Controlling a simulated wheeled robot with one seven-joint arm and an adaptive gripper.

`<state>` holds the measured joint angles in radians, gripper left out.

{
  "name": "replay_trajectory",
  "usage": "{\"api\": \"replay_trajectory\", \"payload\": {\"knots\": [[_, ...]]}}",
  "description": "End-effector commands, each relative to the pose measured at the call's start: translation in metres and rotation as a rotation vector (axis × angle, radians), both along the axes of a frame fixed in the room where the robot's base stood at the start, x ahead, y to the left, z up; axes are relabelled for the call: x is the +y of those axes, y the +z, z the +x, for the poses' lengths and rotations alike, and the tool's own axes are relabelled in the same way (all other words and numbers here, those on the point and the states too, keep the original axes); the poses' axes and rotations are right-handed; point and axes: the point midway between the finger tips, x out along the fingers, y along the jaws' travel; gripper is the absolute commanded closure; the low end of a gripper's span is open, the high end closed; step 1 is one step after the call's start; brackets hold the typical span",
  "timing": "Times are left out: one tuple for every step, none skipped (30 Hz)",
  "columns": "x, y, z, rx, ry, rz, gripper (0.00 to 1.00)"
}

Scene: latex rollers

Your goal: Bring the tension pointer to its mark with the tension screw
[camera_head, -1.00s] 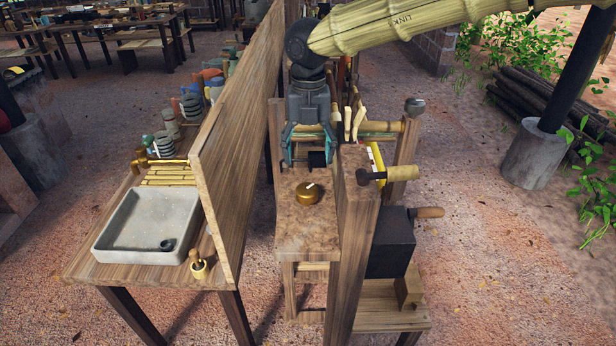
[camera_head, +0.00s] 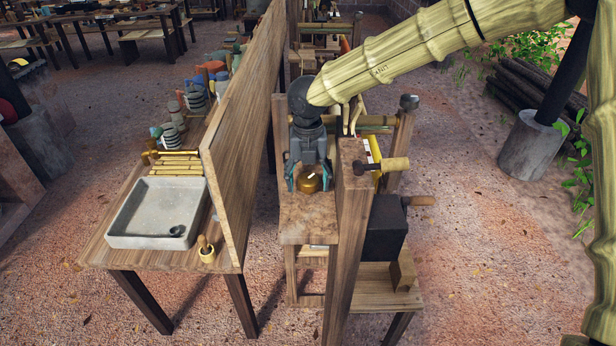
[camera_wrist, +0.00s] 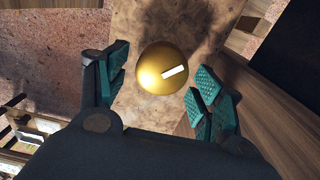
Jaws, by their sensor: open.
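A round brass knob with a white bar on top (camera_head: 311,184), which looks like the tension screw, stands on a narrow wooden ledge (camera_head: 308,222). My gripper (camera_head: 309,177) is open above it, pointing down, with teal-padded fingers on either side. In the wrist view the knob (camera_wrist: 155,82) shows between the spread fingers (camera_wrist: 160,72), with gaps on both sides. Its white bar slants up to the right there. A small white, yellow and red strip (camera_head: 374,150) shows behind the wooden post, perhaps the pointer's scale. The pointer itself cannot be made out.
A dark box (camera_head: 386,228) sits low at right.

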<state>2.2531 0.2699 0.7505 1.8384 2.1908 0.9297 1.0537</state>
Motion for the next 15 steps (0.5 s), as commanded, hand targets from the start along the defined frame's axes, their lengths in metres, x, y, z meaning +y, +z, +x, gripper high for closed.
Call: {"api": "replay_trajectory", "payload": {"knots": [[-0.0002, -0.0015, 0.0007, 0.001, -0.001, 0.000, 0.33], [-0.0001, -0.0016, 0.0008, 0.001, -0.001, 0.000, 0.33], [-0.0001, -0.0016, 0.0008, 0.001, -0.001, 0.000, 0.33], [-0.0001, -0.0015, 0.0008, 0.001, -0.001, 0.000, 0.33], [-0.0001, -0.0015, 0.0008, 0.001, -0.001, 0.000, 0.36], [-0.0001, -0.0013, 0.0008, 0.001, -0.001, 0.000, 0.44], [-0.0002, -0.0013, 0.0007, 0.001, -0.001, 0.000, 0.49], [-0.0002, -0.0011, 0.0007, 0.001, -0.001, 0.000, 0.55], [-0.0003, -0.0011, 0.0007, 0.001, -0.001, 0.000, 0.62], [-0.0005, -0.0009, 0.0006, 0.001, -0.001, 0.000, 0.67], [-0.0005, -0.0008, 0.0006, 0.001, -0.001, 0.000, 0.73], [-0.0007, -0.0007, 0.0005, 0.001, -0.001, 0.000, 0.78], [-0.0007, -0.0006, 0.0005, 0.001, -0.002, 0.000, 0.79], [-0.0007, -0.0005, 0.0004, 0.001, -0.001, 0.000, 0.79], [-0.0006, -0.0004, 0.0004, 0.001, -0.001, 0.000, 0.79]]}}
